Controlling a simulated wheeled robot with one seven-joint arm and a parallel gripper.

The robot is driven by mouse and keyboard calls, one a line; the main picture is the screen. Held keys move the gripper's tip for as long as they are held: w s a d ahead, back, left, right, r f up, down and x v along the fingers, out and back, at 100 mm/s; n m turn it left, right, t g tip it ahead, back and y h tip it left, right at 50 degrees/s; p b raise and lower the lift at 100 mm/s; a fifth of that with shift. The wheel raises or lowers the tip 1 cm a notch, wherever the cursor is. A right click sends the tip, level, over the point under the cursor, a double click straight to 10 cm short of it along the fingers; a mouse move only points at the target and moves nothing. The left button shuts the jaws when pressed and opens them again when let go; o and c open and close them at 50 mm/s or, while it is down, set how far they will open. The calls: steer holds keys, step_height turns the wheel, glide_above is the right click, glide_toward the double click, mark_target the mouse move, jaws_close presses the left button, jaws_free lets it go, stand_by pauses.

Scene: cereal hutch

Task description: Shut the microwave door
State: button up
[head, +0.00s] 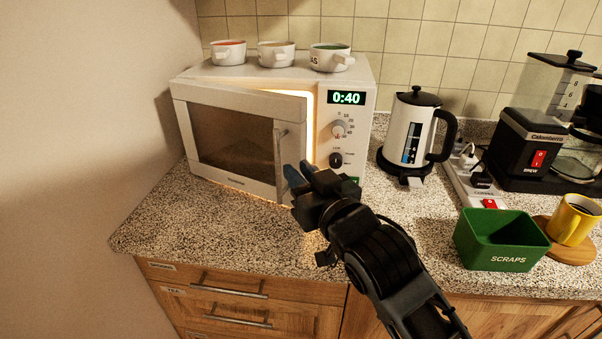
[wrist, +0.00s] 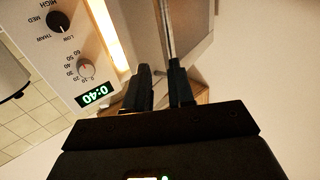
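The white microwave (head: 365,125) stands on the counter with a lit display reading 0:40. Its door (head: 235,140), with a dark window, is partly open, and warm light shows in the gap along its right edge. The vertical door handle (head: 279,160) is near that edge and also shows as a metal bar in the wrist view (wrist: 167,28). My gripper (head: 298,177) is at the lower part of the door's free edge, just right of the handle. In the wrist view its two dark fingers (wrist: 162,82) are apart, with the handle beyond their tips. Contact cannot be told.
Several bowls, including a green-lined one (head: 329,57), stand on the microwave. A kettle (head: 411,130), power strip (head: 472,182), green scraps bin (head: 500,240), yellow mug (head: 573,220) and coffee maker (head: 535,140) are to the right. The counter (head: 190,228) before the door is clear.

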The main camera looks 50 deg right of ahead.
steer(key=shift+s, duration=0.1)
steer(key=v, duration=0.7)
steer(key=shift+s+a, duration=0.15)
steer(key=shift+s, duration=0.1)
